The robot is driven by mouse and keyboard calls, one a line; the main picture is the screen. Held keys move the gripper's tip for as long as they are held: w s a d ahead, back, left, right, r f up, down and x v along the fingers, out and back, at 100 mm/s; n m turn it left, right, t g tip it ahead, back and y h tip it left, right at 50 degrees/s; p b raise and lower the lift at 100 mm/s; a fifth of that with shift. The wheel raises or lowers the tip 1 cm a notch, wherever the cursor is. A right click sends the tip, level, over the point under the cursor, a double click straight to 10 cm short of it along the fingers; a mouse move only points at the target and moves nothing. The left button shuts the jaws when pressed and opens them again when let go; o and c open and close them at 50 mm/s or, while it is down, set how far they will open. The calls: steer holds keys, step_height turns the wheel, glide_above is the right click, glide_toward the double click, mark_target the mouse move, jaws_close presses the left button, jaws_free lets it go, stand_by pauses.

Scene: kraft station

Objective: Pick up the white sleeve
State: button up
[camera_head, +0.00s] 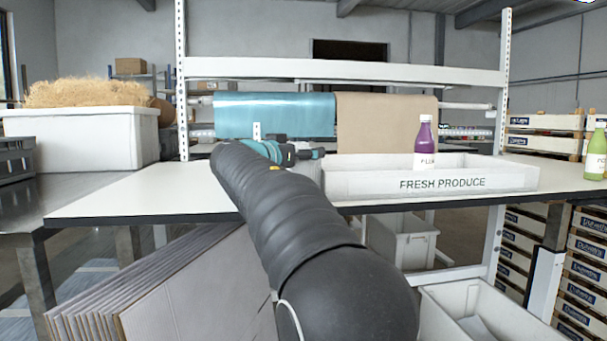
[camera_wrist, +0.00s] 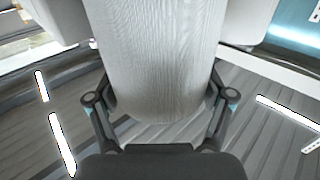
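A pale grey-white sleeve with a fine grain (camera_wrist: 160,55) fills the middle of the wrist view. It runs from the top edge down to a rounded end between my fingers. My gripper (camera_wrist: 158,92) has one finger at each side of it, set wide apart. The finger pads are largely hidden, so I cannot tell if they press on it. In the head view, my gripper (camera_head: 303,152) is over the white table, beside a small pale upright shape (camera_head: 308,170) that is probably the sleeve, partly hidden by my arm.
A white "FRESH PRODUCE" tray (camera_head: 350,186) stands just right of my gripper, with a purple bottle (camera_head: 424,145) in it. Teal (camera_head: 270,113) and brown (camera_head: 385,122) rolls hang behind. The table's left part (camera_head: 130,195) is clear.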

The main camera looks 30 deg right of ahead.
stand_by(0.3)
step_height(320, 180, up, 10)
steer(key=p, duration=0.1)
steer(key=shift+p, duration=0.3)
stand_by(0.4)
steer(key=shift+f, duration=0.1)
step_height(320, 180, down, 9)
steer(key=b, duration=0.1)
steer(key=shift+f+b, duration=0.2)
steer(key=shift+b, duration=0.1)
steer(key=shift+a+f, duration=0.2)
steer(key=shift+f, duration=0.1)
steer(key=shift+b+v, duration=0.35)
steer(key=shift+v, duration=0.7)
steer(key=shift+c, duration=0.3)
steer(key=shift+d+r, duration=0.15)
